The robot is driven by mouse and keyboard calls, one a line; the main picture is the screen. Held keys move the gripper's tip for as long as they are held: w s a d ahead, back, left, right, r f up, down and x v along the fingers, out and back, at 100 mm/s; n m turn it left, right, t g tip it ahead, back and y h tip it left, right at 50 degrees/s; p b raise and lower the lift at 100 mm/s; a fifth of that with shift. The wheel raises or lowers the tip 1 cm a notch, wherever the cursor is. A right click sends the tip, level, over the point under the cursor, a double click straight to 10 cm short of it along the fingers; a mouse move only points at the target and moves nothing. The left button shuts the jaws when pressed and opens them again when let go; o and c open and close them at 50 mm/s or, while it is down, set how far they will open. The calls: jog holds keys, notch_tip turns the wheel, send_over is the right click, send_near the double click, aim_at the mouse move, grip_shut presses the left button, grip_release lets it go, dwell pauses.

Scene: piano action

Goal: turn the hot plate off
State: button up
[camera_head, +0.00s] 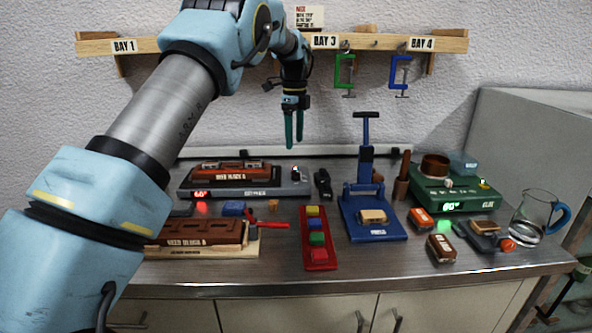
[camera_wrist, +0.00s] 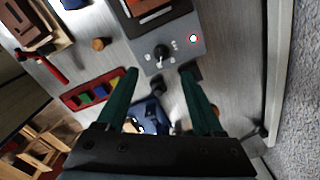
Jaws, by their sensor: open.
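The hot plate (camera_head: 230,187) is a long grey unit at the back left of the bench, with a red-lit readout of 60° on its front. A brown reed block (camera_head: 232,171) sits on top of it. At its right end is a dark control knob with a pale pointer (camera_head: 296,175). My gripper (camera_head: 294,144) is open and empty, pointing down above the knob end. In the wrist view its green fingers (camera_wrist: 160,72) frame the area just beside the knob, apart from it.
A blue press (camera_head: 375,225) stands mid-bench, near a red tray of coloured blocks (camera_head: 317,258). A green glue heater (camera_head: 455,195) with a 60° readout and a glass jug (camera_head: 530,220) stand at right. A shelf rail (camera_head: 190,42) with hanging clamps is behind.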

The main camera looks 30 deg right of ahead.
aim_at(296, 175)
jog(key=f+p, duration=0.1)
jog(key=f, duration=0.4)
jog(key=f+p, duration=0.2)
jog(key=f, duration=0.3)
jog(key=shift+s+d+f, duration=0.1)
jog(key=shift+d+f, duration=0.1)
jog(key=shift+f, duration=0.2)
jog(key=shift+c, duration=0.3)
grip_shut()
